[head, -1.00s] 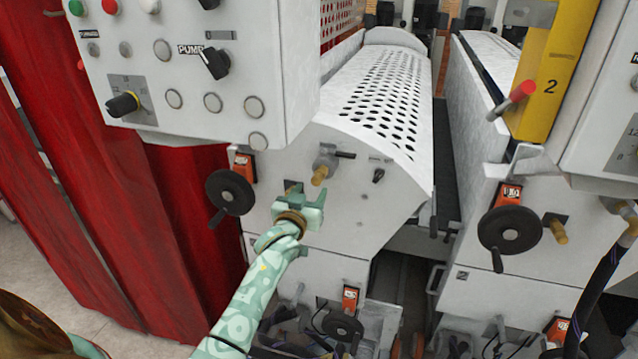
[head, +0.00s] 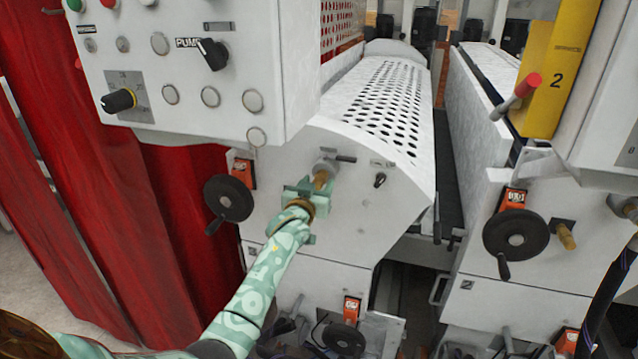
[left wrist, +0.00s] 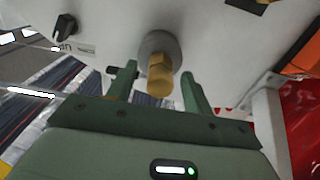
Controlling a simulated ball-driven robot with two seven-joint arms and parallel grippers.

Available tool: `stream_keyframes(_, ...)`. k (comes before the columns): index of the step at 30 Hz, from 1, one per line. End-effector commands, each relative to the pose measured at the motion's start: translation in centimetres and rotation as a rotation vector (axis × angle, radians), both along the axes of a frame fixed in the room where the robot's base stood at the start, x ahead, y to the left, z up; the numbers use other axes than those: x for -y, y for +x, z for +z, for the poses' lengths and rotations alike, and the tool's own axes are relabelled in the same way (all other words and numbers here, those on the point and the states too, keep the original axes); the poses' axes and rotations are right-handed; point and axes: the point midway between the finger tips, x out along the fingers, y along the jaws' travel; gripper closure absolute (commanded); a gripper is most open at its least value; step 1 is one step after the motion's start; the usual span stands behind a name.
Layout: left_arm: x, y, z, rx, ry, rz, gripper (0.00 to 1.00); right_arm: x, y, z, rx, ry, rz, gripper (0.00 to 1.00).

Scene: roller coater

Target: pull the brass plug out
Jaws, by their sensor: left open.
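The brass plug (head: 321,180) sticks out of a round grey fitting (head: 326,166) on the white front panel of the coater. In the left wrist view the plug (left wrist: 160,77) is seated in its grey collar (left wrist: 160,45). My left gripper (head: 313,184) is at the plug. In the left wrist view its two green fingers (left wrist: 160,85) are open, one on each side of the plug, with gaps between. My right gripper is not in view.
A black handwheel (head: 229,198) is left of the plug. A control box (head: 190,70) overhangs above left. A small black knob (head: 380,180) is to the right. A second brass plug (head: 566,236) is on the neighbouring unit. A red curtain (head: 120,200) hangs at left.

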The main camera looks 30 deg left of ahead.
Motion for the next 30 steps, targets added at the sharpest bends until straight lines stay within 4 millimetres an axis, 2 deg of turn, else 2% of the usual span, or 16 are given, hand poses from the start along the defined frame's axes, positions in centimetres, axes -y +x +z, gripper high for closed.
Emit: stream_keyframes(30, 0.01, -0.02, 0.04, 0.0, 0.0, 0.0, 0.49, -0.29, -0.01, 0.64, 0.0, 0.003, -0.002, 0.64)
